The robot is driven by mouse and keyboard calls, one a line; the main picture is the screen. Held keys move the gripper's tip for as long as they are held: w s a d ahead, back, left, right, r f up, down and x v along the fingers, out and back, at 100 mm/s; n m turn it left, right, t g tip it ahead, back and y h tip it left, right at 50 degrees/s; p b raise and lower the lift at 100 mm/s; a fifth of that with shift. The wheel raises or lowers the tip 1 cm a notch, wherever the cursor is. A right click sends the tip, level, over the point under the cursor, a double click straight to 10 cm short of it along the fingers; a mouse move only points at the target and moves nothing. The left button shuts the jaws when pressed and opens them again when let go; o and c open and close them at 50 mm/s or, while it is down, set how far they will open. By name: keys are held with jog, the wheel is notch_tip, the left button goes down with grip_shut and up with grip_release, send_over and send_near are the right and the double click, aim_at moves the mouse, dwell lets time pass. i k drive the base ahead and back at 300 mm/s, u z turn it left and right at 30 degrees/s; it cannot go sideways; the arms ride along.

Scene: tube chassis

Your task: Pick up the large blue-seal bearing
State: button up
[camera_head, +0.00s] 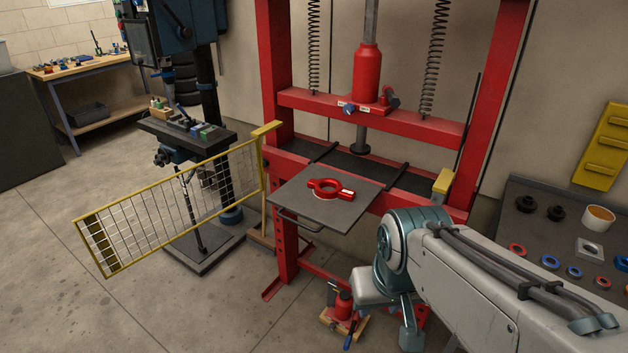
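A yellow mesh guard (165,204) stands left.

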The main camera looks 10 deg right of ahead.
aim_at(555, 264)
jog(key=z, duration=1.7)
jog(key=k, duration=0.65)
jog(key=u, duration=0.3)
jog(key=i, duration=1.45)
jog(key=z, duration=0.55)
